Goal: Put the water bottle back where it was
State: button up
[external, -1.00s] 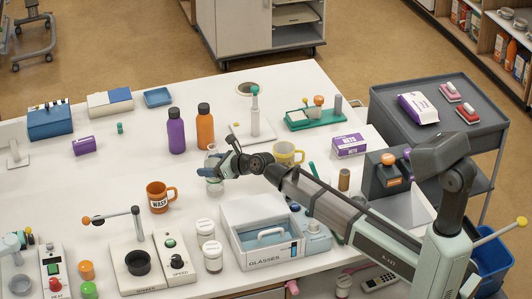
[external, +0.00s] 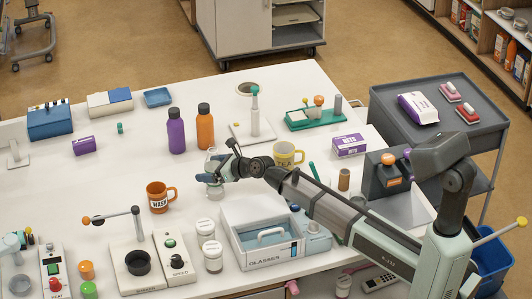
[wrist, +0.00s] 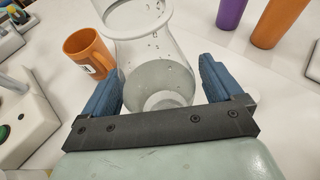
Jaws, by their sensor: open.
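A clear glass vessel (external: 215,190) with a wide neck stands on the white table; in the wrist view it (wrist: 158,52) has droplets on its wall and looks partly filled with clear liquid. My gripper (external: 222,163) is at this vessel. In the wrist view its blue fingers (wrist: 160,82) are apart, one on each side of the glass; whether they touch it I cannot tell. A purple bottle (external: 176,132) and an orange bottle (external: 205,128), both with dark caps, stand upright behind it. Which one is the water bottle is not marked.
An orange mug (external: 158,198) stands left of the vessel and a yellow mug (external: 288,155) right of it. Lidded jars (external: 208,240) and a glasses tray (external: 238,255) are in front. A white stand (external: 255,120) is behind. Table space left of the purple bottle is fairly clear.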

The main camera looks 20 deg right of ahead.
jog(key=shift+s+d+r, duration=0.1)
jog(key=shift+r, duration=0.1)
jog(key=v, duration=1.1)
jog(key=shift+s+d+r, duration=0.2)
jog(key=shift+s, duration=0.1)
